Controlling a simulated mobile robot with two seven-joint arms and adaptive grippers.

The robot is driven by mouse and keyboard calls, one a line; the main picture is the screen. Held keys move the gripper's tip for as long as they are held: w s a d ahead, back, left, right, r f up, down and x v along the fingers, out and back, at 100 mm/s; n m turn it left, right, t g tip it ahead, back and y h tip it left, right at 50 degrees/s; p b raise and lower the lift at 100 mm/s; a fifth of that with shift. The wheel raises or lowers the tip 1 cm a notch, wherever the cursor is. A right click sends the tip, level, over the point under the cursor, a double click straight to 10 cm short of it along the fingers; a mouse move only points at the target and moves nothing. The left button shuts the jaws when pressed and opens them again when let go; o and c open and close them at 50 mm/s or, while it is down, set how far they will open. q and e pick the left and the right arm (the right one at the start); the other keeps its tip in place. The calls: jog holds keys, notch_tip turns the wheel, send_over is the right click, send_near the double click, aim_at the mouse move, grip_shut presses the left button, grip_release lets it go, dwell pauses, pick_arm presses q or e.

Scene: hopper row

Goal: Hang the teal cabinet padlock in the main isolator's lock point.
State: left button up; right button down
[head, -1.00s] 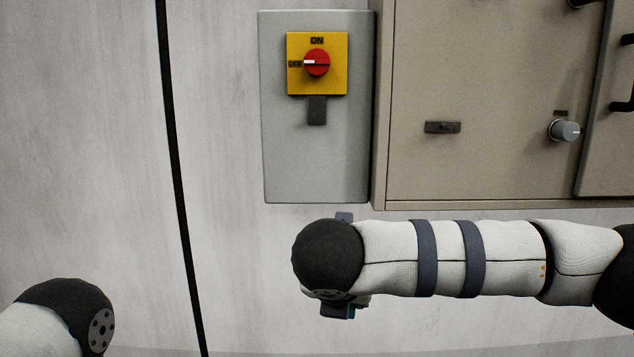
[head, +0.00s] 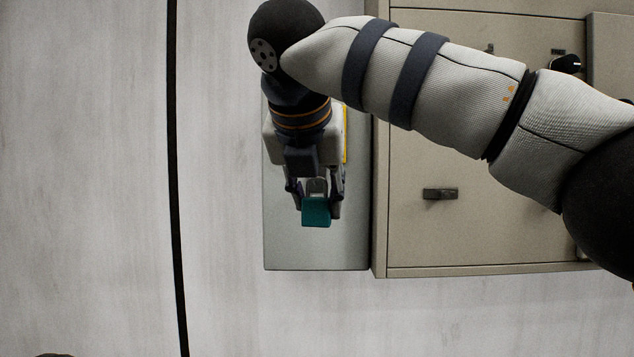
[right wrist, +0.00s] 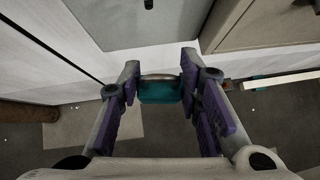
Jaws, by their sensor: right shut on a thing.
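My right gripper (head: 317,202) is shut on the teal padlock (head: 317,212) and holds it in front of the grey isolator box (head: 310,252). The padlock also shows between the purple-padded fingers in the right wrist view (right wrist: 160,91), with its metal shackle on the far side. My wrist and hand hide the isolator's switch and its lock point. Only the right edge of the yellow switch plate (head: 345,135) shows. I cannot tell whether the shackle touches anything. My left gripper is out of view.
A beige cabinet (head: 410,235) with a dark latch (head: 440,194) stands right of the isolator box, partly behind my right arm. A black cable (head: 175,200) runs down the pale wall at left. The wall below the box is clear.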

jog(key=w+n, duration=0.1)
jog(key=w, duration=0.1)
jog(key=w+n+y+b, duration=0.1)
jog(key=w, duration=0.2)
jog(key=shift+w, duration=0.35)
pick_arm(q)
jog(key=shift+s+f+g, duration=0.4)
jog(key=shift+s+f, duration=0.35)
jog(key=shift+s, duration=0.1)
pick_arm(e)
jog(key=shift+s+r, duration=0.1)
jog(key=shift+r, duration=0.05)
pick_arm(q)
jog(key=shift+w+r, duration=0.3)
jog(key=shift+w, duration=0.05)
pick_arm(e)
jog(key=shift+f, duration=0.2)
